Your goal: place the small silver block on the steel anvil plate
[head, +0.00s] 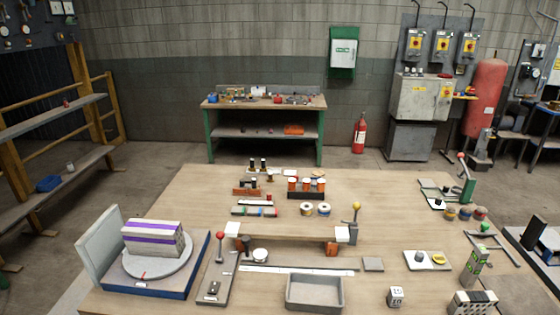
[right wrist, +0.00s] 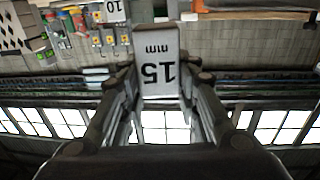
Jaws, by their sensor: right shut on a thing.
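My right gripper (right wrist: 165,110) shows in the right wrist view, its two dark fingers closed on the sides of the small silver block (right wrist: 160,48). The block has a pale grey face marked "15 mm", upside down in this view. Its lower end in the picture is between the fingers. Neither gripper shows in the head view. A small square grey plate (head: 373,264), which looks like the steel anvil plate, lies flat and bare on the workbench, right of centre. My left gripper is out of sight.
A tall grey block (head: 475,265) stands at right. Bare wood surrounds the plate's far side.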

